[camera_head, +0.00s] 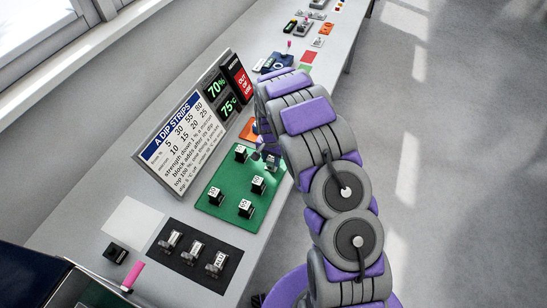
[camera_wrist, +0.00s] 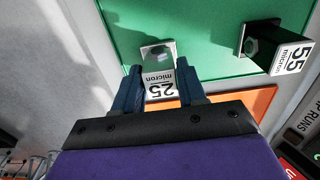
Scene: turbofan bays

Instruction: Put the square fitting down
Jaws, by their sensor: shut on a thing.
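The square fitting (camera_wrist: 159,56), a small metal block with a white label reading "25 micron", sits between the two blue fingers of my gripper (camera_wrist: 157,90) in the wrist view. My gripper is shut on it. In the head view my gripper (camera_head: 268,153) is at the far right part of the green mat (camera_head: 228,183), partly hidden by my arm. The fitting is over the mat's edge in the wrist view; I cannot tell whether it touches the mat.
Several dark blocks with white labels stand on the green mat; one labelled "55 micron" (camera_wrist: 283,46) is near my gripper. An orange patch (camera_wrist: 258,101) lies beyond the mat. A sign board (camera_head: 185,137) stands behind. A black mat (camera_head: 194,256) holds several metal pieces.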

